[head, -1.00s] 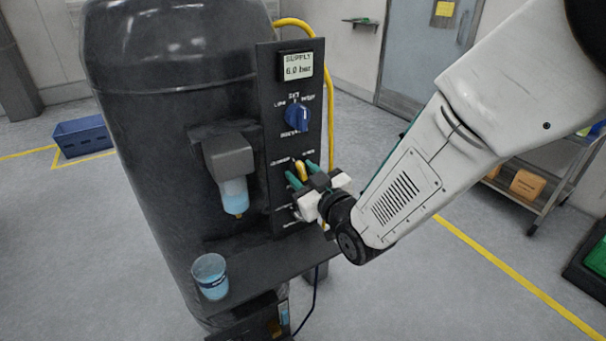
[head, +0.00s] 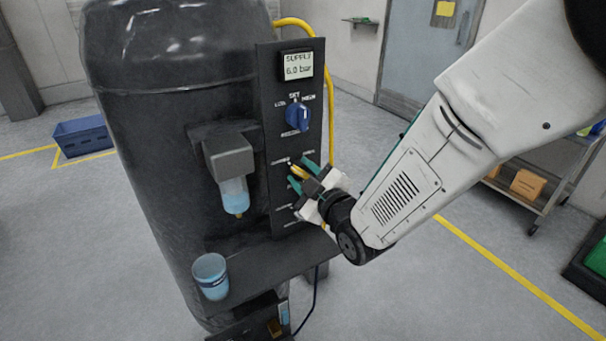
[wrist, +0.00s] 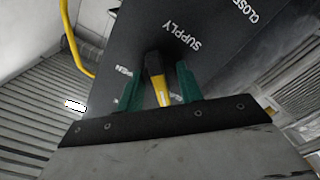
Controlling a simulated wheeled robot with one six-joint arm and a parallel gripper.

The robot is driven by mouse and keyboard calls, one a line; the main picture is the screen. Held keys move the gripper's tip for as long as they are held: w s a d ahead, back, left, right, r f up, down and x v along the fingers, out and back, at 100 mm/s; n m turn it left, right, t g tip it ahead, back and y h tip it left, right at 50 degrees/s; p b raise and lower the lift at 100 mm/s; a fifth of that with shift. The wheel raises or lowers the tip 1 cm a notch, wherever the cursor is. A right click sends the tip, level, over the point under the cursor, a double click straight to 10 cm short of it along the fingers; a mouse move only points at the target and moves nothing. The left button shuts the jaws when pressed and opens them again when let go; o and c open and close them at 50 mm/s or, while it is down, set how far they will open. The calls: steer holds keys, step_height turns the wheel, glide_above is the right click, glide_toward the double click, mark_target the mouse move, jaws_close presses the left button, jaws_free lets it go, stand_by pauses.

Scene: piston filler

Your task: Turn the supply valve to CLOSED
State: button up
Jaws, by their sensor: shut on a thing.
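The supply valve's yellow lever (head: 298,172) is on the dark panel of the tank and tilts toward the upper left. It also shows in the wrist view (wrist: 160,90), with a dark end. My gripper (head: 301,173) has its green fingers on both sides of the lever and is shut on it. The wrist view shows the gripper (wrist: 158,92) below the SUPPLY label, with OPEN at left, partly hidden, and CLOSED at upper right. In the head view, the lever points toward the small label on its left, too blurred to read surely.
Above the valve are a blue knob (head: 298,117) and a display (head: 298,66) reading SUPPLY 6.0 bar. A filter bowl (head: 234,194) hangs left of the panel. A blue cup (head: 211,277) stands on the ledge below. A yellow hose (head: 331,110) runs behind the panel.

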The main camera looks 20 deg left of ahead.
stand_by(0.3)
steer(key=o, duration=1)
steer(key=v, duration=0.8)
steer(key=shift+a, duration=0.1)
